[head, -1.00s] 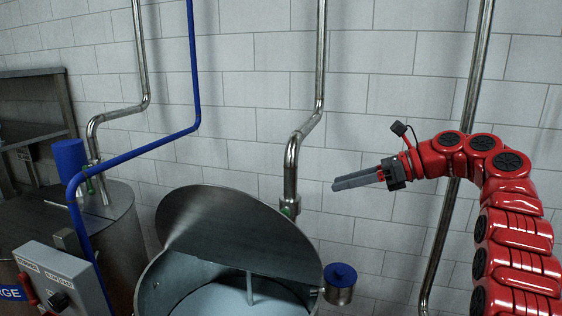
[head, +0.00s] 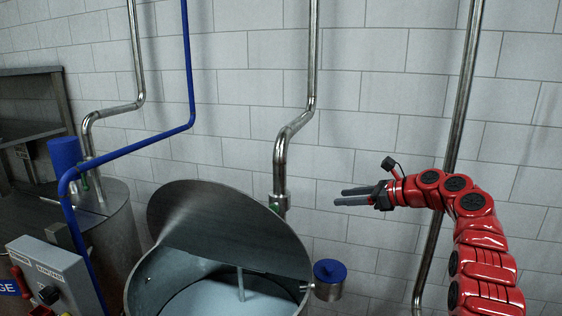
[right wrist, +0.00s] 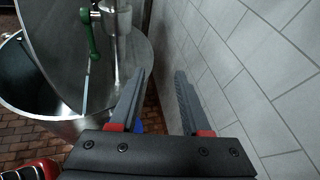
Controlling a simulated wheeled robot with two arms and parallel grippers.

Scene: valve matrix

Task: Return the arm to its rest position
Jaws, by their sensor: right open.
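My right arm (head: 476,235) is red and reaches in from the right in the head view. Its right gripper (head: 340,196) points left in front of the tiled wall, to the right of the tank's raised lid. In the right wrist view the two grey fingers of the gripper (right wrist: 162,88) are spread apart with nothing between them. My left arm and gripper are not in view.
An open steel tank (head: 135,290) with a tilted lid (head: 222,222) stands left of the gripper. A blue-topped cylinder (head: 328,272) sits at its side. Steel pipes (head: 313,70) run down the wall. A green valve handle (right wrist: 90,35) shows beside the lid.

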